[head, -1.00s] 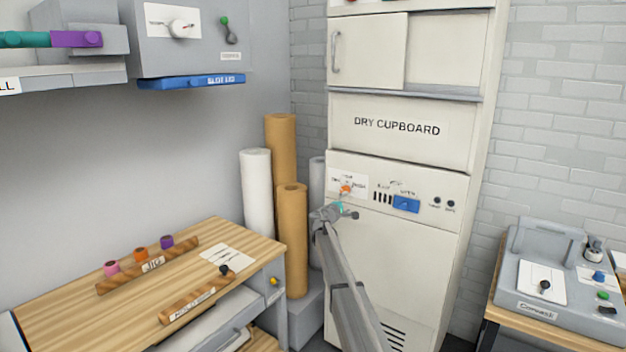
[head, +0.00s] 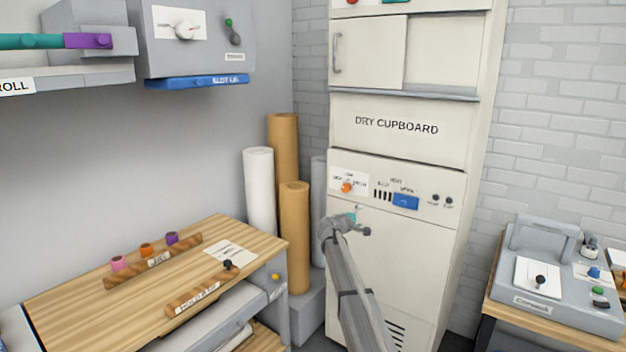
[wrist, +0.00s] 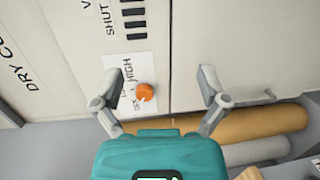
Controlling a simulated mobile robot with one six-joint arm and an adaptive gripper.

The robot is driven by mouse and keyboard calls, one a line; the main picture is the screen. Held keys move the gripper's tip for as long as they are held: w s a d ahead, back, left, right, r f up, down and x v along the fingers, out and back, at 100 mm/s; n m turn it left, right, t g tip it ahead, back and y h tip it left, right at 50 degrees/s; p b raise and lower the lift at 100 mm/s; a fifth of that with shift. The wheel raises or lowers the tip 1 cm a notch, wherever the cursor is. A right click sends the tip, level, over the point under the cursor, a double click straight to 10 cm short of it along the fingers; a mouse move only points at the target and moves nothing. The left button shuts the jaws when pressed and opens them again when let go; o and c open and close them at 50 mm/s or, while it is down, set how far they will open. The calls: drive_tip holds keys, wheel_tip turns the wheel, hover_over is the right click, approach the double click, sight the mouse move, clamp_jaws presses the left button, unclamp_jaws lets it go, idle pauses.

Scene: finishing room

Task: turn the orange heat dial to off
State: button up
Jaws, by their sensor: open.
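The orange heat dial (head: 347,187) is on a white label plate on the front panel of the dry cupboard (head: 397,228). In the wrist view the dial (wrist: 145,92) sits between the lines of my two fingers, with a small pale mark on its lower right side. The word HIGH reads beside it; the other lettering is too small to read surely, so its setting is unclear. My gripper (head: 352,218) is open and empty, just below the dial in the head view and apart from it. In the wrist view my spread fingers (wrist: 160,76) frame the panel.
A blue switch (head: 405,202), dark slots and two black knobs are right of the dial. Paper rolls (head: 294,240) stand left of the cupboard. A wooden bench (head: 75,290) is at left, a grey machine (head: 545,290) at right.

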drive_tip(key=s+d+f+m+g+y, duration=0.1)
drive_tip(key=s+d+f+m+g, duration=0.15)
drive_tip(key=s, duration=0.55)
drive_tip(key=s+d+f+m+g, duration=0.2)
drive_tip(key=s+d+f, duration=0.1)
drive_tip(key=s, duration=0.6)
drive_tip(key=s+a+f+m+g+y, duration=0.1)
drive_tip(key=s+a+f+g+y, duration=0.1)
drive_tip(key=s, duration=1)
drive_tip(key=s+a+f+m+g+y+p, duration=0.1)
drive_tip(key=s+a+f+m+g+y, duration=0.1)
drive_tip(key=s, duration=1.1)
drive_tip(key=s+a+f+m+g+y+p, duration=0.1)
drive_tip(key=s+f+y, duration=0.4)
drive_tip(key=s, duration=0.8)
drive_tip(key=a+m+g+y, duration=0.1)
drive_tip(key=g, duration=0.1)
drive_tip(key=shift+a+g, duration=0.2)
drive_tip(key=shift+g, duration=0.15)
